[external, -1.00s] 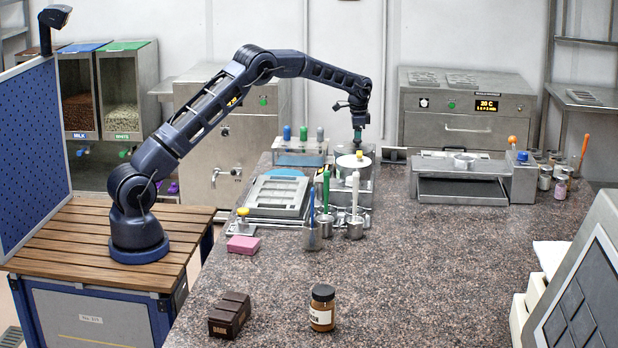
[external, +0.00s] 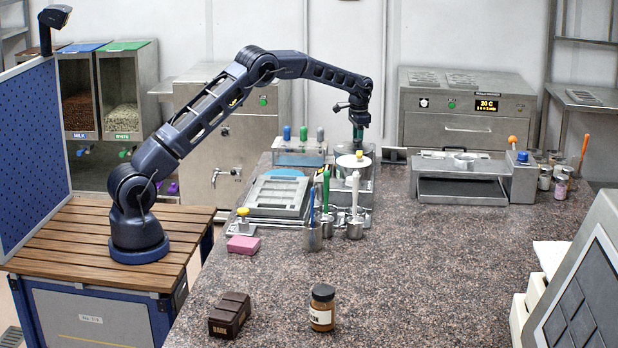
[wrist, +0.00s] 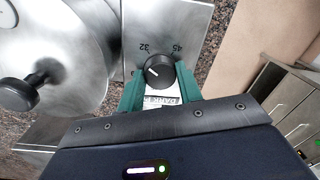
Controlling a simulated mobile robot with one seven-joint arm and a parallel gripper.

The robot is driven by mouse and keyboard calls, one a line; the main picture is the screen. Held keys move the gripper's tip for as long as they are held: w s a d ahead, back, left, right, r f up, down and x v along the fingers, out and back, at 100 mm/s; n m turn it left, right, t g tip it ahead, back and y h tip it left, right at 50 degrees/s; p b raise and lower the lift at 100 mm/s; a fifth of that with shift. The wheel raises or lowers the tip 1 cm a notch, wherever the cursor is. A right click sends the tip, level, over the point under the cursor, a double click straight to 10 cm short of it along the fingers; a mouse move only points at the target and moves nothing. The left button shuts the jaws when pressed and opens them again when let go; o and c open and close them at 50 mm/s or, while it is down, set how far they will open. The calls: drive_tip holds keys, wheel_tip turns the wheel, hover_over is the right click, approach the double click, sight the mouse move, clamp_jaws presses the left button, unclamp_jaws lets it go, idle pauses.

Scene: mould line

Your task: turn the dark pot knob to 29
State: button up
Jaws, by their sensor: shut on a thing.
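The dark pot knob (wrist: 160,70) is a round black dial with a white pointer line, on a steel panel (wrist: 135,20) marked 32 and 45, which read upside down in the wrist view. The pointer slants toward the upper left of the picture, roughly on the 32 side. A partly covered label reading DARK lies just below the knob. My gripper (wrist: 159,84) has its green fingers shut on the knob, one on each side.
In the wrist view a round steel lid with a black handle (wrist: 18,92) is close on the left. The front counter is mostly clear.

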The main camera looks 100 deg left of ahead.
drive_tip(key=n, duration=0.5)
drive_tip(key=shift+n, duration=0.3)
drive_tip(key=n, duration=0.5)
drive_tip(key=shift+f, duration=0.1)
idle(0.3)
drive_tip(key=o, duration=1)
wheel_tip(320, 180, up, 11)
drive_tip(key=shift+w, duration=0.3)
